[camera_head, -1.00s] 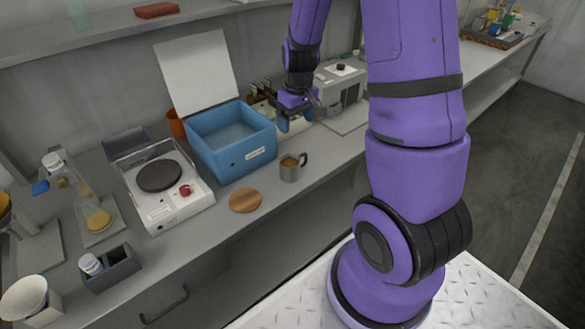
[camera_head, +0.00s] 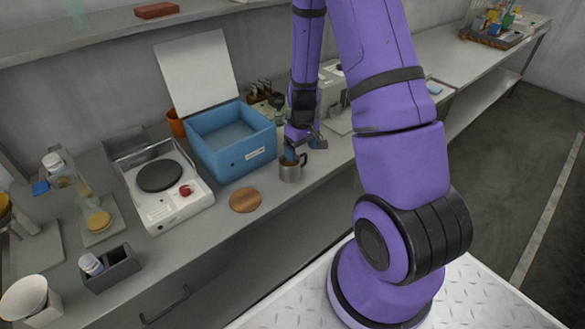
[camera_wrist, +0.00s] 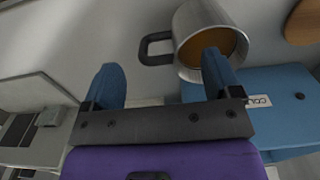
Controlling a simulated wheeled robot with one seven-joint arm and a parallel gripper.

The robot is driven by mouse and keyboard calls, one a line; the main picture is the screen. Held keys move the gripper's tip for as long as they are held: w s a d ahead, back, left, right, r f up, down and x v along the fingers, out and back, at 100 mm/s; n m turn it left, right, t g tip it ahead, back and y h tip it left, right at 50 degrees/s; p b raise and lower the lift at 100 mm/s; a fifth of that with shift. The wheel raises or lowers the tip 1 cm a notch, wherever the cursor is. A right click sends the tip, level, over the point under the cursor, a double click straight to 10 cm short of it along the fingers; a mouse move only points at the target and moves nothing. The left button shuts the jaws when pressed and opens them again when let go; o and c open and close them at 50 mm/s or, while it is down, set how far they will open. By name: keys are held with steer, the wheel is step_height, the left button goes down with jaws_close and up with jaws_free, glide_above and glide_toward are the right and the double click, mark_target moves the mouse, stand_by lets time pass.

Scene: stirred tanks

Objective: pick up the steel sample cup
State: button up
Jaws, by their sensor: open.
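The steel sample cup (camera_head: 290,173) stands upright on the bench, right of the round wooden disc, with its handle toward the right in the head view. It also shows in the wrist view (camera_wrist: 187,66), with brown contents inside and its dark handle (camera_wrist: 154,48) toward the left. My gripper (camera_head: 296,152) is at the cup's rim in the head view. In the wrist view my gripper (camera_wrist: 163,80) has its two blue fingers spread and empty, one finger overlapping the cup's opening and the other left of the handle. I cannot tell whether a finger touches the cup.
A blue open box (camera_head: 232,158) with a raised white lid stands just behind and left of the cup. The wooden disc (camera_head: 245,200) lies left of the cup, and a hot plate (camera_head: 163,190) stands farther left. The bench front edge is close.

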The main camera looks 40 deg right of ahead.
steer(key=shift+f, duration=2.25)
steer(key=shift+c, duration=0.3)
steer(key=c, duration=1.1)
steer(key=shift+r, duration=0.15)
